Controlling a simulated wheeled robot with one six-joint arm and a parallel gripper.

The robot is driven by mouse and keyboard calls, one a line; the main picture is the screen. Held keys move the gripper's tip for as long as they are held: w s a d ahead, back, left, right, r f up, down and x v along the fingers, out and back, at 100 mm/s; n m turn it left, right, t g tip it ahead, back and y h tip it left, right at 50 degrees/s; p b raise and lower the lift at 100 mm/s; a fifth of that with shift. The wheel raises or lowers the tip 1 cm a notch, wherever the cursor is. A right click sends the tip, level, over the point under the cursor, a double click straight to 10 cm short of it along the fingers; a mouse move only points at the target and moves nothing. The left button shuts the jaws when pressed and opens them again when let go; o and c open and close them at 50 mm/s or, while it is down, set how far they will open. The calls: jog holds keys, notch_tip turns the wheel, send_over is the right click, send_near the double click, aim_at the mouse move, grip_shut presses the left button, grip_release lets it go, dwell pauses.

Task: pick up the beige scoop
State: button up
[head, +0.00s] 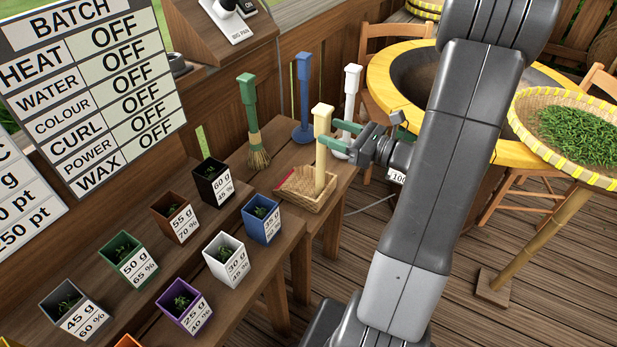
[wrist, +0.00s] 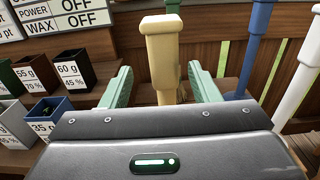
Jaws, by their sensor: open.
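The beige scoop (head: 322,150) stands with its handle upright on the wooden side table, its woven basket-like base below. In the wrist view the beige handle (wrist: 164,50) rises in the middle, between the two green fingertips. My gripper (head: 335,149) is open, with its green fingers around the upper handle. In the wrist view my gripper (wrist: 160,84) shows one finger on each side of the handle, with gaps visible. The scoop's lower part is hidden by my gripper body in the wrist view.
A green brush (head: 253,125), a blue tool (head: 303,100) and a white tool (head: 350,95) stand close behind the scoop. Several labelled pots, including a blue one (head: 262,222), stand on the bench to the left. A large yellow-rimmed pan (head: 385,85) is at the back right.

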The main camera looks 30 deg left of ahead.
jog(key=w+a, duration=0.1)
jog(key=a, duration=0.6)
jog(key=shift+a+p, duration=0.15)
jog(key=shift+p, duration=0.3)
jog(key=shift+r, duration=0.15)
grip_shut()
